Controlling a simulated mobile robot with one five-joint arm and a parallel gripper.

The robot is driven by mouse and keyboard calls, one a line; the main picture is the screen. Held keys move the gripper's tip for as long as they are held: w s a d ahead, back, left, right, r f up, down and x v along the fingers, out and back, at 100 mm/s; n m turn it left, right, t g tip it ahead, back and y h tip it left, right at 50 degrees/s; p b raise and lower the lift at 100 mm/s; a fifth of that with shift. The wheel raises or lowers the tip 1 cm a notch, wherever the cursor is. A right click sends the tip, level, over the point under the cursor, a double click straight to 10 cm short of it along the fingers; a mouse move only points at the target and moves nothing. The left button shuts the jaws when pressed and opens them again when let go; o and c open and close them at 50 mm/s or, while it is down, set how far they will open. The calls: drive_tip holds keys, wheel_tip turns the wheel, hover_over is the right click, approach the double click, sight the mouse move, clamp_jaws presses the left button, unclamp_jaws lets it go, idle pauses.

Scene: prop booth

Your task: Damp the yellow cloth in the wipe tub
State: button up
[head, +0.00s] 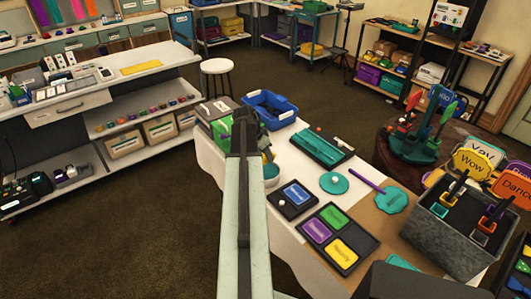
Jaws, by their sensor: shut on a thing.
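My gripper (249,116) is at the far end of my arm, over the left part of the white-covered table. It is shut on what seems to be the yellow cloth (267,156). Only a small yellow patch shows, just right of my arm, and the rest is hidden behind it. A small round pale tub (271,171), which may be the wipe tub, shows directly below that patch. My arm covers its left side. I cannot tell whether the cloth touches the tub or is inside it.
A blue bin (270,107) stands behind my gripper, and a grey-green box (216,116) is close on its left. A teal tray (320,147), a black case with coloured pads (325,236) and a grey bin of signs (440,238) occupy the table to the right.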

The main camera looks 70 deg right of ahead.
sight(267, 170)
drive_tip(key=shift+f+b, duration=2.9)
drive_tip(key=shift+f, duration=0.1)
drive_tip(key=shift+f+b, duration=0.5)
wheel_tip(267, 170, up, 7)
drive_tip(key=p, duration=0.7)
drive_tip(key=shift+r, duration=0.1)
